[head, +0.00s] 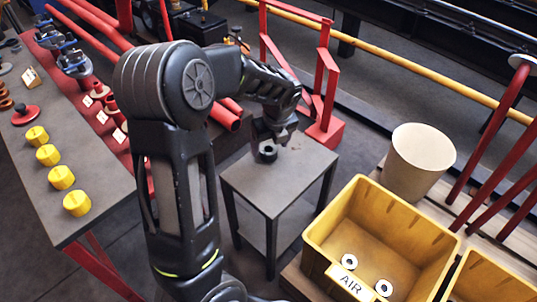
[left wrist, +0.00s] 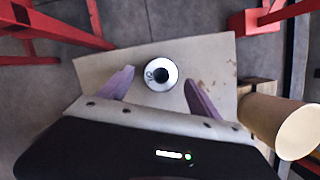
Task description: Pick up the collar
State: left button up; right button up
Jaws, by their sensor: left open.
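The collar (left wrist: 161,75) is a small ring with a pale face and a dark hole. It lies on the small grey side table (head: 250,184). In the left wrist view it sits between and a little beyond the two open fingers of my left gripper (left wrist: 158,88), with a gap on each side. In the head view the collar (head: 267,153) shows as a dark ring under my left gripper (head: 270,140), which is partly hidden by its own wrist. My right gripper is not in view.
A yellow bin (head: 330,215) labelled AIR holds two pale rings. A beige tub (head: 420,165) stands behind it. A workbench (head: 85,150) on the left carries several yellow parts. Red stands (head: 325,100) rise behind the side table, whose top is otherwise clear.

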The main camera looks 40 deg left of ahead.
aim_at(269, 150)
pick_arm(q)
jog(key=x, duration=0.3)
jog(key=shift+b, duration=0.35)
grip_shut()
dwell(0.8)
jog(key=shift+r, duration=0.1)
